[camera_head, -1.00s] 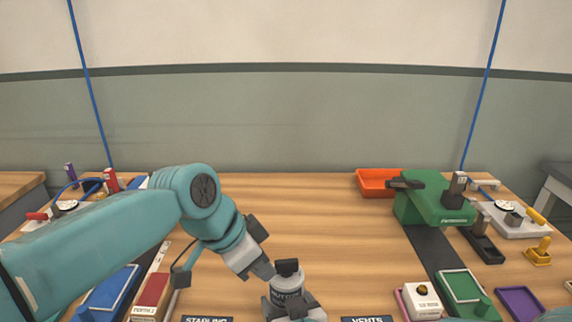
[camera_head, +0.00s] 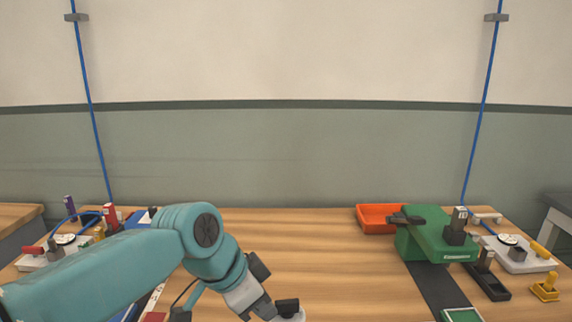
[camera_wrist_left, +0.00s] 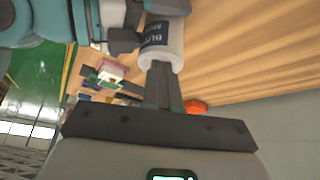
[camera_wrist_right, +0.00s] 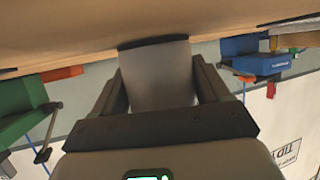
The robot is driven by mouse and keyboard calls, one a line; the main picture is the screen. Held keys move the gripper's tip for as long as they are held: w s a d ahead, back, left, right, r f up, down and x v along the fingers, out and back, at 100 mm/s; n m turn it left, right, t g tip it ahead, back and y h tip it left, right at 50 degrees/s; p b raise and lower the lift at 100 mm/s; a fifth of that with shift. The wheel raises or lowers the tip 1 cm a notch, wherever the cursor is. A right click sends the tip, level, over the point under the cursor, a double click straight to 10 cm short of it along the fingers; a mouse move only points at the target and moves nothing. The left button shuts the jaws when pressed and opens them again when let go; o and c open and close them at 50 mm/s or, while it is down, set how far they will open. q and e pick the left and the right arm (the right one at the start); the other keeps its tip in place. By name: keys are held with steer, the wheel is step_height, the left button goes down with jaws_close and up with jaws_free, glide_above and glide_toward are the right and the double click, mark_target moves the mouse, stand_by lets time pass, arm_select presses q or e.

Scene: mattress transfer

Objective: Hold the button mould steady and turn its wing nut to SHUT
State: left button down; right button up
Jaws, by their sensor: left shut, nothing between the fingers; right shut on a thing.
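The button mould is a pale grey cylinder with a dark lettered label, seen in the left wrist view (camera_wrist_left: 163,42). In the head view only its top shows, with a black wing nut (camera_head: 288,306) at the bottom edge. My left gripper (camera_head: 270,313) is shut and empty, its fingertips close beside the mould's top; I cannot tell whether they touch. In the right wrist view my right gripper (camera_wrist_right: 160,88) is shut around the sides of the mould (camera_wrist_right: 158,72). The right gripper is out of the head view. The nut's SHUT marking cannot be read.
An orange tray (camera_head: 380,219) and a green machine (camera_head: 435,236) stand right of centre on the wooden bench. Grey panels with fittings sit at the far left (camera_head: 42,260) and far right (camera_head: 518,254). The bench middle behind the mould is clear.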

arm_select(q)
steer(key=shift+w+a, duration=0.1)
steer(key=shift+w, duration=0.2)
arm_select(e)
steer(key=shift+a+r, duration=0.1)
steer(key=shift+a, duration=0.05)
arm_select(q)
steer(key=shift+s+a, duration=0.1)
step_height(320, 180, up, 6)
steer(key=shift+s+a, duration=0.15)
steer(key=shift+a, duration=0.1)
stand_by(0.4)
arm_select(e)
steer(key=o, duration=1.6)
steer(key=shift+s, duration=0.1)
